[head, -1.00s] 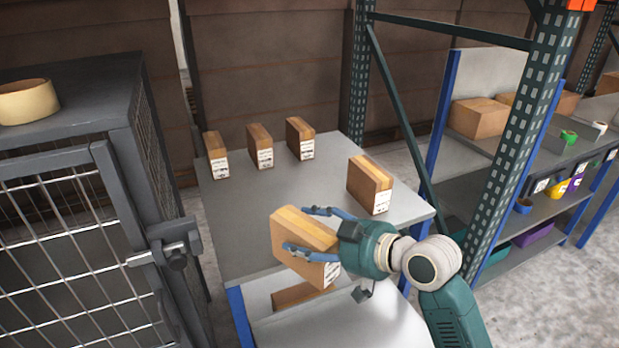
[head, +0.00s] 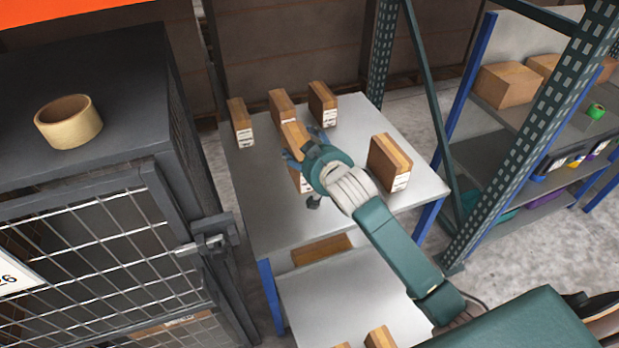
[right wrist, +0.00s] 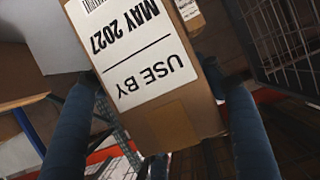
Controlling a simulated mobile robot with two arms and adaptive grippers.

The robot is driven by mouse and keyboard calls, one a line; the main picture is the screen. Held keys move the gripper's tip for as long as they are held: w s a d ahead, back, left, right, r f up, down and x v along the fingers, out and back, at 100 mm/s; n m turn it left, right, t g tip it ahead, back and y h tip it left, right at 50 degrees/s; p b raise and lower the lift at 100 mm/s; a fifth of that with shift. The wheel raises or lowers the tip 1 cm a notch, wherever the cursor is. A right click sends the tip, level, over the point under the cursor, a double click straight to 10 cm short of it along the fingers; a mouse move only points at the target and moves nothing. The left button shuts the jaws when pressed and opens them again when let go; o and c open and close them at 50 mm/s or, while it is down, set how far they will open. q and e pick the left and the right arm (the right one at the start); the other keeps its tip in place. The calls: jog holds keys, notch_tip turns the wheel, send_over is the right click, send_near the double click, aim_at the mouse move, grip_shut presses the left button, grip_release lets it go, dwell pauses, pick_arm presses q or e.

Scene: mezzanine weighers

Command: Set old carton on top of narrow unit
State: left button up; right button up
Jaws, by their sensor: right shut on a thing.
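My right gripper (head: 306,153) is shut on a brown carton (head: 293,135), partly hidden by the hand in the head view. In the right wrist view the held carton (right wrist: 178,112) fills the middle, with a white label reading "USE BY MAY 2027", upside down. The gripper and carton are over the grey top of a blue-legged shelf unit (head: 285,225); I cannot tell whether the carton touches it. A dark grey mesh-door cabinet (head: 105,85) stands at the left; I cannot tell which unit is the narrow one. My left gripper is not in view.
Three similar cartons stand along the back of the shelf top, including one (head: 240,122) at its left; another (head: 389,162) stands at the right. A tape roll (head: 69,122) sits on the cabinet, with free room around it. A rack upright (head: 530,135) rises at the right.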

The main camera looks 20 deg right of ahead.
notch_tip(320, 180, down, 7)
jog(key=shift+f, duration=2.35)
jog(key=o, duration=1.6)
jog(key=shift+f, duration=0.15)
jog(key=shift+s, duration=0.15)
jog(key=v, duration=1.1)
jog(key=shift+s+r+b, duration=0.25)
jog(key=shift+s+b, duration=0.05)
jog(key=shift+s, duration=0.05)
jog(key=shift+r, duration=0.1)
